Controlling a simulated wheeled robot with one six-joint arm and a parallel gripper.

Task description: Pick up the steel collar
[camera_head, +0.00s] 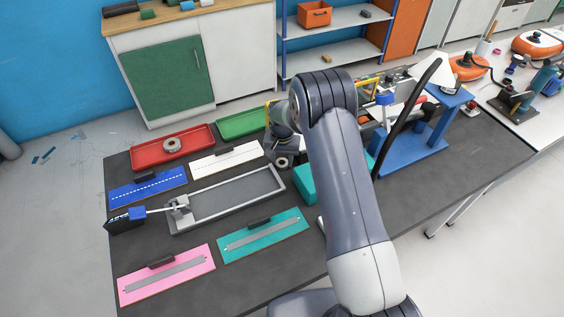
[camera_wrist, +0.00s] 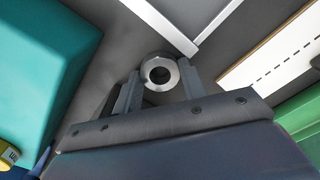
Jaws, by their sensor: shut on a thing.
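The steel collar (camera_wrist: 146,74) is a shiny ring with a dark round hole, seen nearly end-on in the wrist view. My gripper (camera_wrist: 159,78) is shut on it, with one finger on each side. In the head view the collar (camera_head: 282,162) shows just below my gripper (camera_head: 283,154), between the grey frame tray and a teal block. My arm hides part of the area behind it. I cannot tell whether the collar touches the dark bench top.
A grey frame tray (camera_head: 197,221) lies left of my gripper. A red tray (camera_head: 150,158) holds another grey ring (camera_head: 172,145). A green tray (camera_head: 225,129), a white board (camera_head: 205,166) and a teal block (camera_head: 304,190) are close by. A blue stand (camera_head: 405,152) is at right.

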